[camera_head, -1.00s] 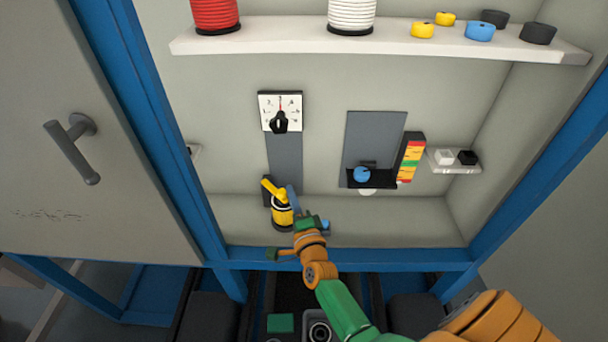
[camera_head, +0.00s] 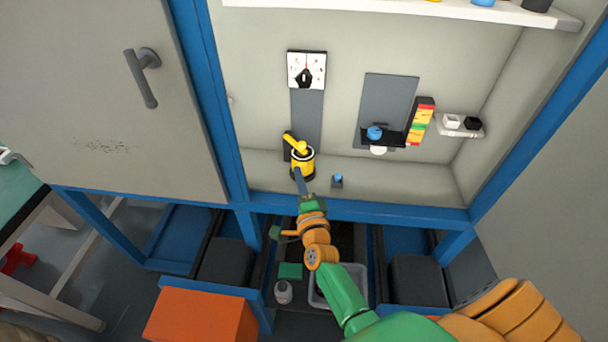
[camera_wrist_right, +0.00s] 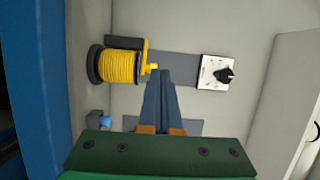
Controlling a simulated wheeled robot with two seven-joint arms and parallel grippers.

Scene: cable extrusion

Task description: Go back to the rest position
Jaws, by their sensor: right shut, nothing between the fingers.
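My right gripper (camera_head: 297,172) is in front of the cabinet's lower opening, just below the yellow cable spool (camera_head: 302,166) in the head view. Its blue fingers (camera_wrist_right: 158,98) are closed together and empty in the wrist view. The spool also shows in the wrist view (camera_wrist_right: 119,67), upper left of the fingers and apart from them. My left gripper is in neither view.
A white dial plate (camera_head: 306,69) is on the back wall. A coloured block stack (camera_head: 420,122) stands beside a dark holder. A small blue button (camera_head: 337,179) sits on the cabinet floor. The blue front rail (camera_head: 400,212) runs under my arm. An orange box (camera_head: 200,318) is lower left.

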